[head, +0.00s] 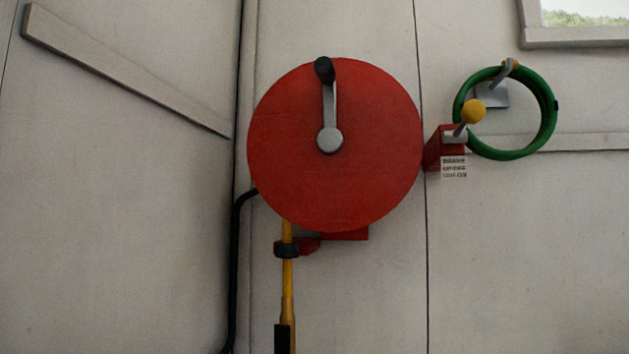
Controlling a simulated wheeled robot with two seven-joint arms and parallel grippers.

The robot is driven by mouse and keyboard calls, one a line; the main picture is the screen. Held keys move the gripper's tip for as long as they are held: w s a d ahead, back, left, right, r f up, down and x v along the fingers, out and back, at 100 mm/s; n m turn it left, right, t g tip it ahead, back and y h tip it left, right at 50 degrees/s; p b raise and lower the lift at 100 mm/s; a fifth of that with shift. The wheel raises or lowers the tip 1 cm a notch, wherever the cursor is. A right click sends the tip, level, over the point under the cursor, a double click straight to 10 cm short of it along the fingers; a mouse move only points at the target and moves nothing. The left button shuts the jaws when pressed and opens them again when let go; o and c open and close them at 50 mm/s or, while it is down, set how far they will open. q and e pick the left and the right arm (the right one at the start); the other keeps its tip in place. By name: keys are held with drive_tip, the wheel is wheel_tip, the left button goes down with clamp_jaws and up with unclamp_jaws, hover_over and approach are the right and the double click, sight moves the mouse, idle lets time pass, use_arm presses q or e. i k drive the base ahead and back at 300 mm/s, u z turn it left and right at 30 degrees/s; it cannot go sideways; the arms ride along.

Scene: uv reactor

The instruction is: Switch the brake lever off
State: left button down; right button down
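The brake lever (472,112) is a short grey rod with a yellow ball knob. It comes out of a red box (434,150) on the wall, just right of the large red reel, and tilts up and to the right. A small white label (454,167) with dark print sits under the lever; its text is too small to read surely. Neither of my grippers shows in the head view.
A large red disc reel (290,160) with a grey crank (330,110) and black handle is left of the lever. A green hose ring (547,120) hangs on a hook behind the knob. A yellow pipe (287,270) and black hose (235,260) run below the reel.

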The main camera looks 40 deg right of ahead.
sight(473, 112)
drive_tip(key=k, duration=0.5)
drive_tip(key=z, duration=1.35)
drive_tip(key=i, duration=0.45)
drive_tip(key=z, duration=1.55)
drive_tip(key=k, duration=0.55)
drive_tip(key=z, duration=0.1)
